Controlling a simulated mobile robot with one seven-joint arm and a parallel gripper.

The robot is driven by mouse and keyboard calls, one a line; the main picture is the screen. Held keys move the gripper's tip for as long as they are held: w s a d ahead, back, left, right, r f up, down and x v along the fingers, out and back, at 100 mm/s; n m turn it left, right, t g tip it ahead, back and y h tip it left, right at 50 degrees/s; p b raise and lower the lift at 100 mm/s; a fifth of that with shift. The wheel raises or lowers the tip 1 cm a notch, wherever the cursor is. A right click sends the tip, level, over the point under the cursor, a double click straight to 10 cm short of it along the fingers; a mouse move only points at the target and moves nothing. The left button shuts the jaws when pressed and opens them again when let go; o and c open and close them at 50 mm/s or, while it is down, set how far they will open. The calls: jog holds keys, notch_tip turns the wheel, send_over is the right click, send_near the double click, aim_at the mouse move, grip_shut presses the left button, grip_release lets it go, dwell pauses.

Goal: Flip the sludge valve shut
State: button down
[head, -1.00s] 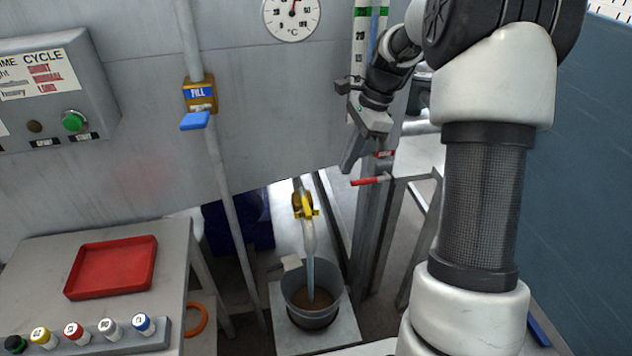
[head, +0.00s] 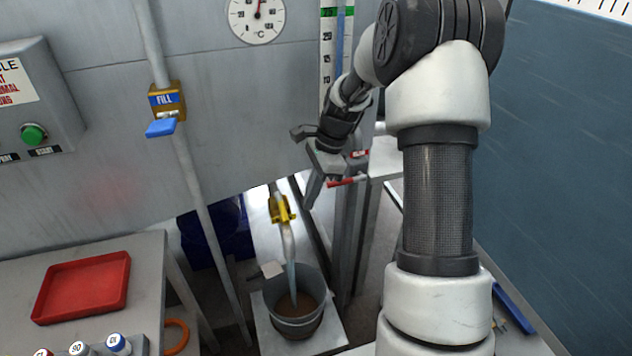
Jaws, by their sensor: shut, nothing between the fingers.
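A yellow valve (head: 281,209) sits on a pale pipe low in the middle of the head view. A pale stream or spout (head: 291,262) runs from below it into a grey bucket (head: 288,322) holding brown contents. A second valve with a red handle (head: 347,182) is on a post to the right, with a red label too small to read. I cannot tell from lettering which one is the sludge valve. My gripper (head: 309,203) is shut and empty, pointing down. In the picture it lies between the yellow valve and the red handle; its depth is unclear.
A FILL valve with a blue handle (head: 161,128) is on a pipe to the left. A bench with a red tray (head: 84,287) stands at lower left. Grey posts stand close to my gripper's right. A dial (head: 257,18) is on the tank wall above.

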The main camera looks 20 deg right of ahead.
aim_at(282, 208)
jog(key=a, duration=0.4)
jog(key=shift+f, duration=0.25)
